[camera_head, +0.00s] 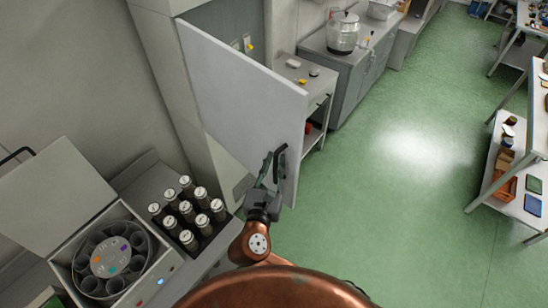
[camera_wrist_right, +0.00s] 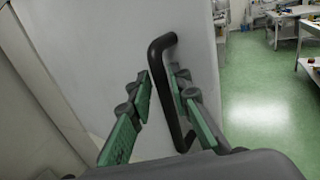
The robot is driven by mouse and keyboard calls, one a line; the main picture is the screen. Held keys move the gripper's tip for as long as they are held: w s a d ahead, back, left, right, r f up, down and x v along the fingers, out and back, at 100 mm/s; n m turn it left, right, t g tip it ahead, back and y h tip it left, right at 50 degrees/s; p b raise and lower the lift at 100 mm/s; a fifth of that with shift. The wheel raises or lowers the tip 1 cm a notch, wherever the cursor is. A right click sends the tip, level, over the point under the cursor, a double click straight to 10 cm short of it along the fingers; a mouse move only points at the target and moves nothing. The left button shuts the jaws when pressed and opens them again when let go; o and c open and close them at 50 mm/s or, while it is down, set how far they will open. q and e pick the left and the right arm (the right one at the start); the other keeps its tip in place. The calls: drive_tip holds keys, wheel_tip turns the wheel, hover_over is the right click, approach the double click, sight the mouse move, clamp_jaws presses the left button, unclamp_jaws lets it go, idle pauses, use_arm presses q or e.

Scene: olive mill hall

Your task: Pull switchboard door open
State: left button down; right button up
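The switchboard door (camera_head: 240,88) is a large pale grey panel in the head view, standing swung out from its cabinet (camera_head: 215,20). Its black bar handle (camera_head: 281,152) is near the free edge. In the right wrist view the handle (camera_wrist_right: 168,85) runs between the two green-padded fingers of my right gripper (camera_wrist_right: 160,78). The fingers are apart, with the right finger close to the bar and a gap at the left finger. The right gripper (camera_head: 270,165) also shows at the handle in the head view. My left gripper is out of view.
Left of the door, a counter holds a rack of several capped bottles (camera_head: 187,212) and an open-lidded centrifuge-like box (camera_head: 110,255). Behind the door are a small cabinet (camera_head: 300,75) and a steel pot (camera_head: 343,33). Green floor (camera_head: 400,200) is clear to the right, up to shelves (camera_head: 505,165).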

drive_tip(key=shift+w, duration=0.4)
drive_tip(key=shift+s+d+r, duration=0.15)
drive_tip(key=shift+s, duration=0.05)
drive_tip(key=c, duration=0.3)
drive_tip(key=shift+w, duration=0.1)
clamp_jaws()
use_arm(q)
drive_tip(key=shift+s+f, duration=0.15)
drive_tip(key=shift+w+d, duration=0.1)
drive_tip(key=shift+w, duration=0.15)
